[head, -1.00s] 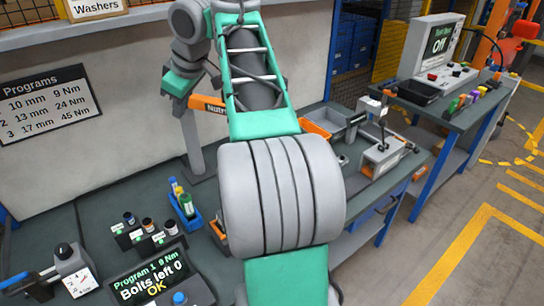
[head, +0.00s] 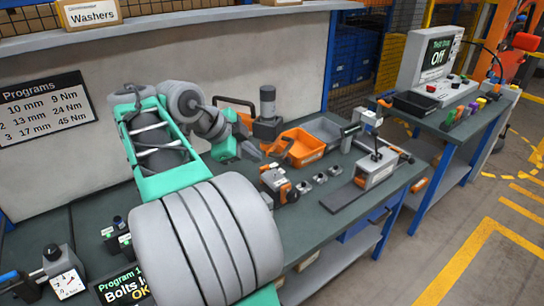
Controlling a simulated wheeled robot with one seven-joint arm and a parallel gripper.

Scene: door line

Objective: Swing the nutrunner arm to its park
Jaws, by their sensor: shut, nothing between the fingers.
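My gripper (head: 259,155) is shut and empty, low over the middle of the bench, just left of the orange bin. My arm covers much of the left and middle bench. The nutrunner arm cannot be made out with certainty. An orange and black bar (head: 244,119) shows behind my wrist and may be part of it. A dark grey cylinder on a block (head: 267,103) stands just right of that bar. I cannot tell whether my gripper touches anything.
An orange bin (head: 305,150) and a grey bin (head: 327,130) sit right of my gripper. An orange and grey device (head: 276,186) and small grey blocks (head: 304,187) lie nearer. A grey fixture (head: 377,168) stands at right. The floor on the right is clear.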

